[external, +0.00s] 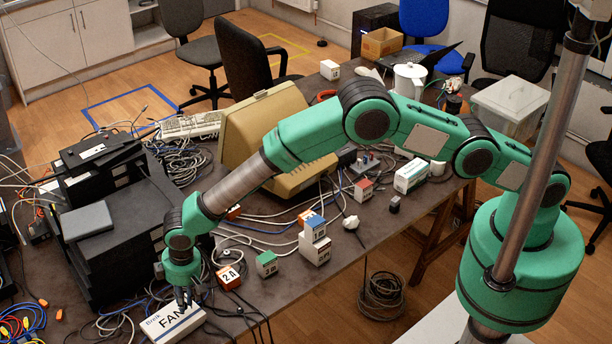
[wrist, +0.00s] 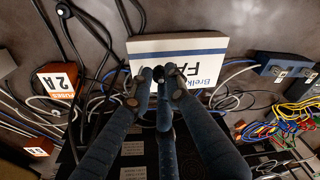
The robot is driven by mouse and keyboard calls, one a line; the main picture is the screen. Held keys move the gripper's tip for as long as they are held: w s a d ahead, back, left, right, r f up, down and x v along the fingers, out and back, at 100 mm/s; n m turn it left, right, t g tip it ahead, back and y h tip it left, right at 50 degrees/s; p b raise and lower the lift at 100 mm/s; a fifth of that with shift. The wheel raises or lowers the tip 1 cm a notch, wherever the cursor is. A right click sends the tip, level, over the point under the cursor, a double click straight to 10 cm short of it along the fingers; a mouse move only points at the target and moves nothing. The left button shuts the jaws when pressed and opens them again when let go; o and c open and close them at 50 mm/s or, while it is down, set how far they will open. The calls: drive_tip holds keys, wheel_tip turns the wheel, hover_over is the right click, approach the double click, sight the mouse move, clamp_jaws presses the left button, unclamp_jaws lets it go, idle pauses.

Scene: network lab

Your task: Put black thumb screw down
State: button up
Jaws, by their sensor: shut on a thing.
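My gripper (external: 184,302) is low over the near left part of the table, at the white "FAN" box (external: 172,322). In the wrist view, my gripper (wrist: 160,88) has its dark fingers closed together at the edge of the same box (wrist: 178,58). A small dark piece, the black thumb screw (wrist: 169,70), shows between the fingertips, in front of the box's printed face. The fingers hide most of it. I cannot tell whether it touches the box. In the external view the screw is too small to make out.
Loose cables surround the box. An orange-and-white "2A" cube (external: 228,277) and a green-and-white cube (external: 267,263) stand to its right. Black equipment (external: 120,225) rises behind and left. A blue box (wrist: 283,66) and coloured cables (wrist: 290,122) lie at right in the wrist view.

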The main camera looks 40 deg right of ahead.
sight(186, 305)
drive_tip(key=shift+f, duration=1.75)
drive_tip(key=shift+f, duration=0.1)
drive_tip(key=o, duration=0.7)
drive_tip(key=shift+o, duration=0.2)
wheel_tip(186, 305, up, 12)
drive_tip(key=s+d, duration=0.1)
drive_tip(key=shift+s+d+p, duration=0.15)
drive_tip(key=shift+p, duration=0.25)
